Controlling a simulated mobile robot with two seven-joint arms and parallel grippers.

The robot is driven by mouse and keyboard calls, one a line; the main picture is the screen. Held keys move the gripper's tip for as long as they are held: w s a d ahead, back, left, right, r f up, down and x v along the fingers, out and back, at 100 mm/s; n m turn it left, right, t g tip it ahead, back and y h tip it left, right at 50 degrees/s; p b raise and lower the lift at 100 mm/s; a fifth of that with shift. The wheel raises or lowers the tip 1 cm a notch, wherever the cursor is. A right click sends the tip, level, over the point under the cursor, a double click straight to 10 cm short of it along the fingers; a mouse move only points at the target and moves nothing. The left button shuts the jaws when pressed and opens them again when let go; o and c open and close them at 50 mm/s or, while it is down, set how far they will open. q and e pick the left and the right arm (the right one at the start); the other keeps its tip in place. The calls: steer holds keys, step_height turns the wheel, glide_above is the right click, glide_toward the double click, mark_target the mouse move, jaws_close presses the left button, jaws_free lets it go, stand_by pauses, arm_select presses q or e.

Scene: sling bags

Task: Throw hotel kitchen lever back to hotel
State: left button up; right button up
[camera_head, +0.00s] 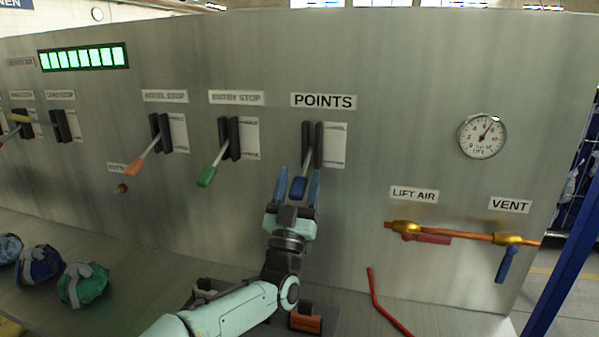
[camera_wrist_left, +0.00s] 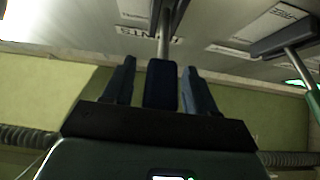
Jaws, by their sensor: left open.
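The lever under the POINTS sign (camera_head: 323,101) has a blue handle (camera_head: 298,188) that hangs down from a dark slotted bracket (camera_head: 312,140). A plate with two small labels, too blurred to read, is beside the bracket. My left gripper (camera_head: 297,178) is open, with one blue finger on each side of the blue handle. In the left wrist view the handle (camera_wrist_left: 161,85) stands between the two fingers (camera_wrist_left: 159,88), with narrow gaps visible on both sides. My right gripper is not in view.
A green-handled lever (camera_head: 207,176) and a red-handled lever (camera_head: 134,167) are to the left on the steel panel. A gauge (camera_head: 482,136) and copper pipe (camera_head: 463,235) with valve handles are to the right. Bundled bags (camera_head: 82,291) and a red bar (camera_head: 386,309) lie on the shelf below.

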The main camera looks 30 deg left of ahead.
arm_select(q)
steer(key=shift+w+a+r, duration=0.1)
steer(key=shift+w+r, duration=0.2)
jaws_close()
